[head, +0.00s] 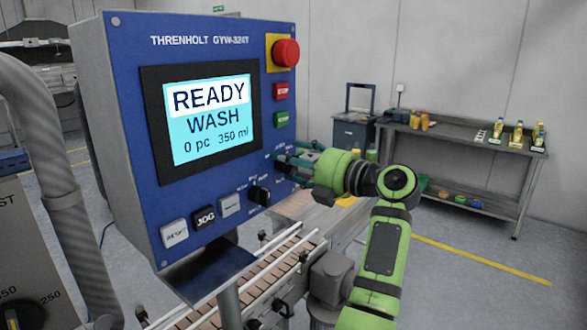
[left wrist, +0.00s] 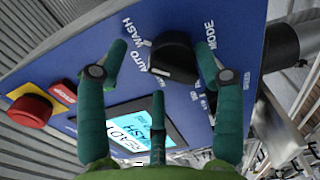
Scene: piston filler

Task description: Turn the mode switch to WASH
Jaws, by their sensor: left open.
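The blue control panel (head: 215,185) faces me on the left of the head view. Its screen (head: 212,120) reads READY, WASH, 0 pc, 350 ml. The mode switch, a black round knob (left wrist: 174,58), shows in the left wrist view beside the labels WASH (left wrist: 133,32), AUTO and MODE. In the head view it is hidden behind my fingers. My left gripper (head: 287,162) is open at the panel's lower right. In the left wrist view its teal fingertips (left wrist: 162,52) stand on either side of the knob; I cannot tell whether they touch it. My right gripper is not in view.
A red emergency button (head: 286,53) and red and green buttons (head: 281,119) sit above my gripper. Another black knob (head: 259,195) and a row of square buttons (head: 205,217) are lower left. A conveyor (head: 220,296) runs below. A bottle-laden table (head: 460,138) stands far right.

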